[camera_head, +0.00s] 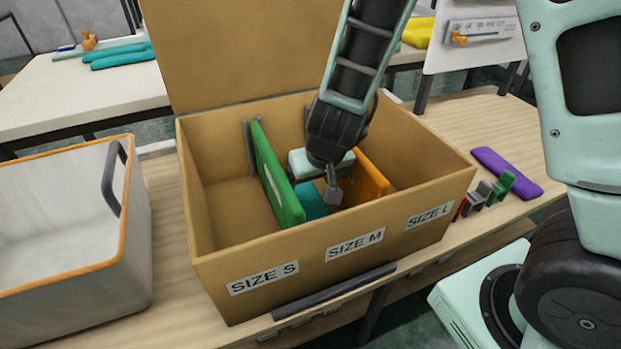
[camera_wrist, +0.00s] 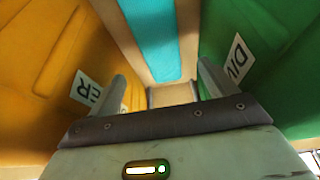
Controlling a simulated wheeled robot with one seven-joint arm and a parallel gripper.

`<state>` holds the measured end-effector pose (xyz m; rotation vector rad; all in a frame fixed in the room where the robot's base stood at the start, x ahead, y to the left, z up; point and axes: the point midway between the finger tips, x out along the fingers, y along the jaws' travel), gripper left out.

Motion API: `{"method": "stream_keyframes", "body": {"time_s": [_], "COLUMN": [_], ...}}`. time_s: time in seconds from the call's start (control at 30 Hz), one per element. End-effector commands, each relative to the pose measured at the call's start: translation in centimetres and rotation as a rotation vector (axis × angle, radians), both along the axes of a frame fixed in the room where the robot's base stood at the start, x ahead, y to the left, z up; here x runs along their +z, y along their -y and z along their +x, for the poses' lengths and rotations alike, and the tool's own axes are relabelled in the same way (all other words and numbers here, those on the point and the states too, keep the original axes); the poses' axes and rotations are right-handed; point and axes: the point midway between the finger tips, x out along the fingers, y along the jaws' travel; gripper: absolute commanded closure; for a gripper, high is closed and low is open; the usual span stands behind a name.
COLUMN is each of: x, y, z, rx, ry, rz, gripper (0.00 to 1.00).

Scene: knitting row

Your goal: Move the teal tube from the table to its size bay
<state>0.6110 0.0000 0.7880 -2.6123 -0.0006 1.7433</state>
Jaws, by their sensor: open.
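The teal tube (camera_head: 311,200) lies on the floor of the middle bay of the cardboard box (camera_head: 215,262), behind the SIZE M label. A green divider (camera_head: 275,175) stands on its left and an orange divider (camera_head: 370,178) on its right. My gripper (camera_head: 332,188) reaches down into this bay and hides part of the tube. In the wrist view my gripper (camera_wrist: 162,85) is open, its two fingers apart with nothing between them. The teal tube (camera_wrist: 147,38) lies beyond the fingertips, between the orange divider (camera_wrist: 50,60) and the green divider (camera_wrist: 260,60).
A white bin (camera_head: 75,250) with an orange rim stands left of the box. A purple tube (camera_head: 507,172) and several small coloured clips (camera_head: 487,192) lie right of it. Behind, a white table (camera_head: 70,95) holds other teal pieces (camera_head: 120,55). The SIZE S bay looks empty.

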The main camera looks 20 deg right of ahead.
Motion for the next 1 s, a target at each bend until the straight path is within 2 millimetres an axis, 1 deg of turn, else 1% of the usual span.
{"method": "stream_keyframes", "body": {"time_s": [0.03,0.2,0.37,0.87,0.97,1.0], "x": [1.4,3.1,3.5,3.5,4.3,4.9], "y": [0.0,0.0,0.0,0.0,0.0,0.0], "z": [-0.4,-1.2,-1.5,-1.5,-1.5,-1.5], "rx": [0.002,0.001,0.0,0.0,0.0,0.0], "ry": [0.0,0.0,-0.001,-0.001,-0.001,-0.001], "rz": [-0.001,0.0,0.0,0.0,0.0,0.0], "gripper": [0.16,0.16,0.16,0.16,0.16,0.16]}}
